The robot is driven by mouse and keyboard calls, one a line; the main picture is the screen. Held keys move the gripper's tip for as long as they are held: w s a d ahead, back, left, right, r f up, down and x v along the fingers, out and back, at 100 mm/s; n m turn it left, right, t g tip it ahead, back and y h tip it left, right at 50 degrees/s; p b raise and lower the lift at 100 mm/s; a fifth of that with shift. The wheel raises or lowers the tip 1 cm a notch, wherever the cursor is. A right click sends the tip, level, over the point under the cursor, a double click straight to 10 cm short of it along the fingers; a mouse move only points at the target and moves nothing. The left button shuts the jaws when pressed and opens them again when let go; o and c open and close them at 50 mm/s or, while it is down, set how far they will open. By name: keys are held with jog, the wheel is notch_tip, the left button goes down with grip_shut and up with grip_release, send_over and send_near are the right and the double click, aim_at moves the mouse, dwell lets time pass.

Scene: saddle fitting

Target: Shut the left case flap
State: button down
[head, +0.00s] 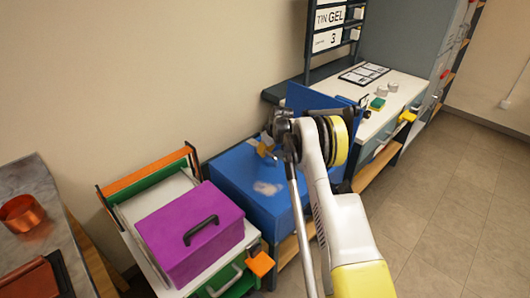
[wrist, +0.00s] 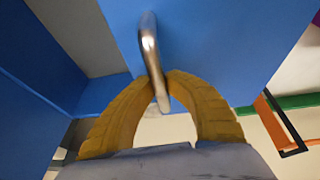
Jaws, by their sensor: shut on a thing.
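The blue case (head: 285,216) stands in the middle of the head view. A broad blue panel lies across its near-left top, and I take it to be the left flap (head: 238,172). Another blue panel (head: 305,98) stands raised behind my arm. My gripper (head: 265,149) is over the left flap. In the wrist view, my gripper's yellow fingers (wrist: 160,92) are closed around a metal bar handle (wrist: 149,40) on a blue flap face (wrist: 215,45). My wrist hides part of the case, and I cannot tell the flap's exact angle.
A purple box (head: 190,232) with a black handle sits on a cart with orange and green parts left of the case. A copper pot (head: 22,214) is on the far-left bench. A white-topped counter (head: 400,95) with small items stands at the right. The floor at right is clear.

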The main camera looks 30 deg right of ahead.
jog(key=shift+s+d+f, duration=0.1)
jog(key=shift+f, duration=0.05)
jog(key=c, duration=1.4)
grip_release()
jog(key=shift+d, duration=0.1)
jog(key=v, duration=1.2)
